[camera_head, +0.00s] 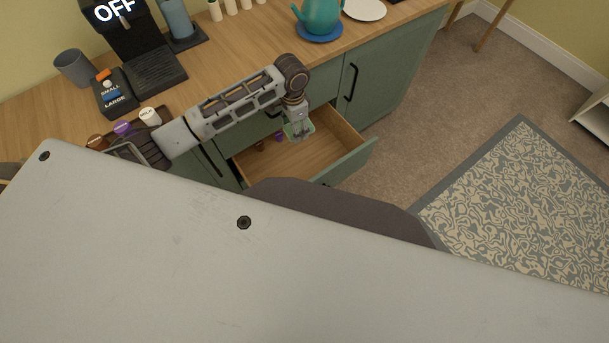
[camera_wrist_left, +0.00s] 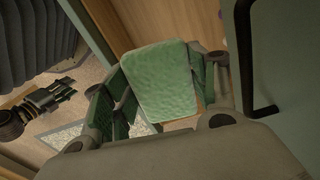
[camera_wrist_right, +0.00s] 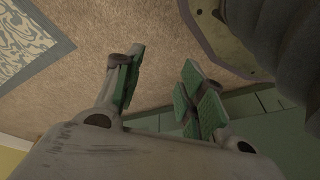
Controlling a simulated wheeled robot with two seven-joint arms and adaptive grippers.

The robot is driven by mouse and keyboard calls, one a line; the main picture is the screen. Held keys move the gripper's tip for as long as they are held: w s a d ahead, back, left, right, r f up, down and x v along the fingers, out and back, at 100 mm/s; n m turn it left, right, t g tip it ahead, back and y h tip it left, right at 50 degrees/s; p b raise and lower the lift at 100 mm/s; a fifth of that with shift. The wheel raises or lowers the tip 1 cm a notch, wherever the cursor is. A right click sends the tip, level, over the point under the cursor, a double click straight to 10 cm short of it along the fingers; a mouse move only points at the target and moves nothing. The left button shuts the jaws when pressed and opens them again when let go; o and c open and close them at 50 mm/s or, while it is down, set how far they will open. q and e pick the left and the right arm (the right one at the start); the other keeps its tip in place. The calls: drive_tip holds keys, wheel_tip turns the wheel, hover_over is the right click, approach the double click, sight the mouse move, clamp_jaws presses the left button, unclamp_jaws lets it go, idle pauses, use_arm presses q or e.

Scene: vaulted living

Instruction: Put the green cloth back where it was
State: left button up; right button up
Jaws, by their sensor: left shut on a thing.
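The green cloth (camera_wrist_left: 160,82) is held between the fingers of my left gripper (camera_wrist_left: 163,88) in the left wrist view. In the head view my left gripper (camera_head: 299,130) points down over the open drawer (camera_head: 318,160), with the cloth (camera_head: 298,131) small at its tips. The cloth looks clear of the drawer floor, but the exact height is hard to tell. My right gripper (camera_wrist_right: 163,85) is open and empty in the right wrist view, above carpet and beside a green surface. It is not visible in the head view.
A brown pod (camera_head: 259,146) and a purple pod (camera_head: 279,136) lie in the drawer. The wooden counter (camera_head: 245,50) holds a coffee machine (camera_head: 150,70), a grey mug (camera_head: 75,67), a pod tray and a teal teapot (camera_head: 320,16).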

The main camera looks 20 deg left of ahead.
use_arm(q)
wheel_tip(320, 180, down, 22)
drive_tip(key=w+d+m+b, duration=0.1)
drive_tip(key=m+b, duration=0.6)
drive_tip(key=b, duration=0.9)
drive_tip(key=shift+d+f+m, duration=0.25)
drive_tip(key=shift+m, duration=0.05)
use_arm(e)
drive_tip(key=w+a+r, duration=0.2)
drive_tip(key=r, duration=0.3)
drive_tip(key=w+a+r+t+y, duration=0.1)
drive_tip(key=w+r, duration=0.1)
drive_tip(key=r, duration=0.3)
drive_tip(key=shift+w+a+r+y, duration=0.3)
drive_tip(key=shift+a, duration=0.1)
use_arm(q)
drive_tip(key=shift+f+b, duration=1.6)
drive_tip(key=shift+f, duration=1.55)
use_arm(e)
wheel_tip(320, 180, down, 6)
drive_tip(key=a+t, duration=0.1)
drive_tip(key=shift+w+a+t+y, duration=0.2)
drive_tip(key=shift+w+t+y, duration=0.1)
drive_tip(key=shift+y, duration=0.1)
